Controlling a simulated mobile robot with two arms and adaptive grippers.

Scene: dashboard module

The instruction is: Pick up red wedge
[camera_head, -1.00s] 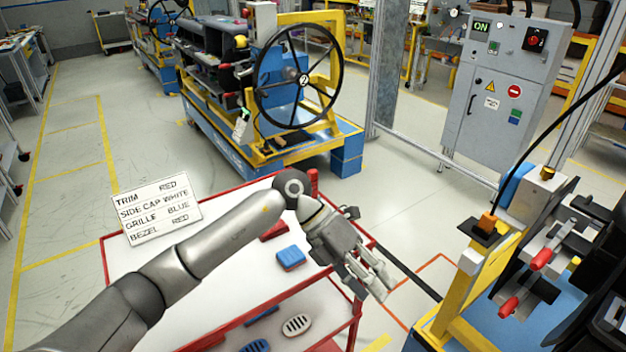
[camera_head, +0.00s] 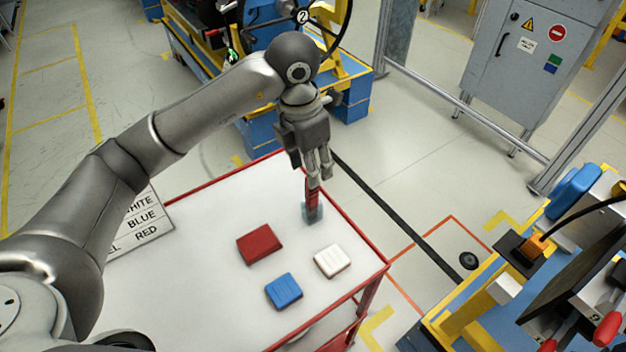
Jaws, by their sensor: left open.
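A narrow red piece (camera_head: 312,198) stands upright in a small grey base near the far right edge of the cart top. A flat red block (camera_head: 260,244) lies on the cart top, nearer to me. I cannot tell from shape alone which of the two is the red wedge. My left gripper (camera_head: 320,178) points down just above the upright red piece, its fingertips close to the piece's top. It is open; whether a finger touches the piece cannot be told. The right gripper is out of view.
The white cart top (camera_head: 215,240) has a red rim. A blue block (camera_head: 284,291) and a white block (camera_head: 332,261) lie by the flat red block. A label sign (camera_head: 140,228) is at the left, partly behind my arm. A yellow-framed station (camera_head: 470,318) stands at the right.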

